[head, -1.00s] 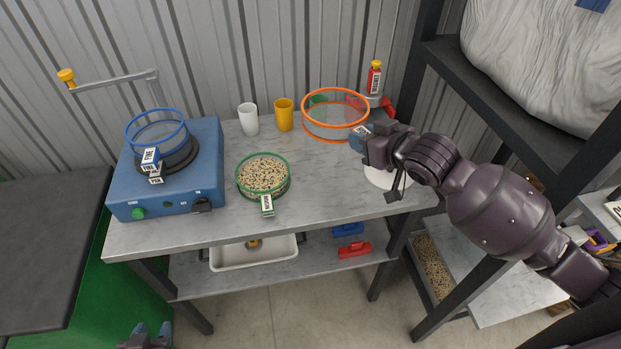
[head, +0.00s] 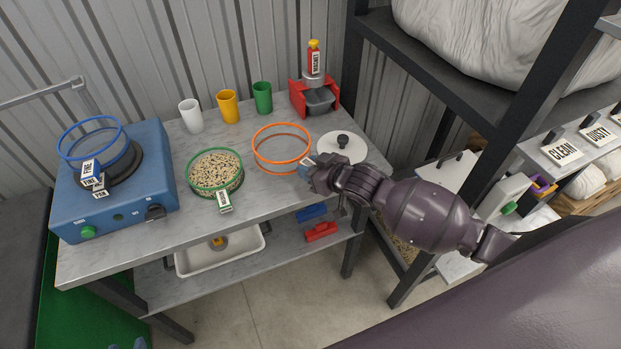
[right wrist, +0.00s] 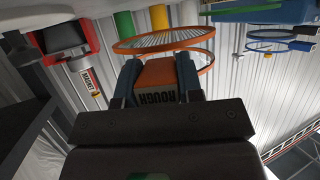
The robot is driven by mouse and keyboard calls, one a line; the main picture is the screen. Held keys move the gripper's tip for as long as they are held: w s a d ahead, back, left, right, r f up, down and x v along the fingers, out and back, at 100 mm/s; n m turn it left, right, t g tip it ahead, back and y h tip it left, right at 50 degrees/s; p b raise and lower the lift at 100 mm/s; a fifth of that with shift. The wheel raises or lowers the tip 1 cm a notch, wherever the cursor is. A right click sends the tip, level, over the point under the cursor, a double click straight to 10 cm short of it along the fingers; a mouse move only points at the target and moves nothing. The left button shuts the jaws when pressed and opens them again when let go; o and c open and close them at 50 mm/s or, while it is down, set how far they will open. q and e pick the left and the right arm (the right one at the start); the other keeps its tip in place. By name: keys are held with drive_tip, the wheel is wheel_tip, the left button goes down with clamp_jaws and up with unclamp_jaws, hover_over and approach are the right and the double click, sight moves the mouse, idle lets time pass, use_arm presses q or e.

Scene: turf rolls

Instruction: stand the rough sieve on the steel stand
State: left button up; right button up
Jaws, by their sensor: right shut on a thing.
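The rough sieve (head: 256,158) is an open hoop with orange rims, right of the middle of the bench in the head view. My right gripper (head: 308,170) is shut on its orange tab, which reads ROUGH (right wrist: 158,86) in the right wrist view. The sieve looks roughly level; whether it touches the bench is unclear. I cannot pick out the steel stand for certain. A red-framed unit with a grey pan (head: 319,100) and a MAGNET bottle stands at the back right. Only the tips of my left gripper (head: 128,345) show at the bottom edge.
A green-rimmed sieve of grain (head: 215,174) sits left of the rough sieve. A blue machine (head: 140,195) carries a blue-rimmed sieve (head: 92,121). White (head: 190,116), yellow (head: 228,106) and green (head: 263,97) cups line the back. A white lid (head: 335,150) lies near my right gripper.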

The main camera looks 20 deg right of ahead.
drive_tip(key=shift+f, duration=2.1)
drive_tip(key=shift+f+b, duration=0.4)
drive_tip(key=shift+f, duration=0.2)
drive_tip(key=o, duration=1)
